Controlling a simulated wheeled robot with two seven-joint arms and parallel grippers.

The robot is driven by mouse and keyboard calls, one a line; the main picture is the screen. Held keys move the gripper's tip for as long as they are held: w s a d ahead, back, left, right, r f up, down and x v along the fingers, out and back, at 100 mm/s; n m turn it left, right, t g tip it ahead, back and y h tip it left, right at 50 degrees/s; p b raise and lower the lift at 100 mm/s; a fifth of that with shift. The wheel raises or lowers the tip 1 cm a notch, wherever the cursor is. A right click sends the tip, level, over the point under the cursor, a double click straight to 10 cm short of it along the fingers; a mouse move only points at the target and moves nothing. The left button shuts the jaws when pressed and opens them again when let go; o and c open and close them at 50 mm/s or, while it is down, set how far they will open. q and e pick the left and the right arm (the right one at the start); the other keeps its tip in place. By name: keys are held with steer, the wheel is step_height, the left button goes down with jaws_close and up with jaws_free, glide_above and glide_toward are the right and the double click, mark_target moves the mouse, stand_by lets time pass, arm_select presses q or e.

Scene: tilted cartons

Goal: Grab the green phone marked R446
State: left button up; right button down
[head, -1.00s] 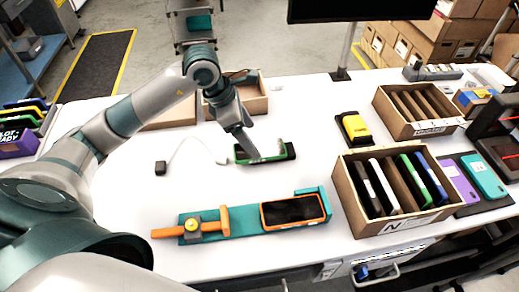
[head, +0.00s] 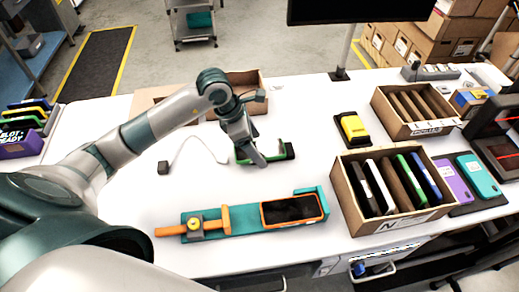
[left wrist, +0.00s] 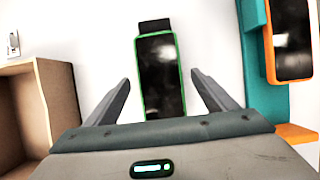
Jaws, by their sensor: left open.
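A green-edged phone (head: 277,156) with a dark screen lies on a black stand on the white table, partly hidden by my left gripper (head: 260,163) in the head view. In the left wrist view the phone (left wrist: 160,62) is face up, its near end hidden by the gripper body. The left gripper is open and its two fingers (left wrist: 162,88) stand on either side of the phone, with a gap on both sides. No R446 mark is readable. Another green-edged phone (head: 411,180) stands in the near carton. My right gripper is not in view.
The near carton (head: 388,229) holds several upright phones. An orange phone (head: 292,209) lies on a teal fixture in front. A yellow device (head: 354,129) is to the right. A white cable (head: 190,143) runs at left, and an open carton (head: 247,83) stands behind the arm.

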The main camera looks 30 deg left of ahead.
mark_target(264, 154)
arm_select(q)
steer(key=shift+c, duration=0.7)
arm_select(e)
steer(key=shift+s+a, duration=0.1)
arm_select(q)
steer(key=c, duration=1.1)
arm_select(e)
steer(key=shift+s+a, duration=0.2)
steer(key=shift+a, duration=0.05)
arm_select(q)
steer(key=shift+r, duration=0.2)
steer(key=shift+c, duration=0.2)
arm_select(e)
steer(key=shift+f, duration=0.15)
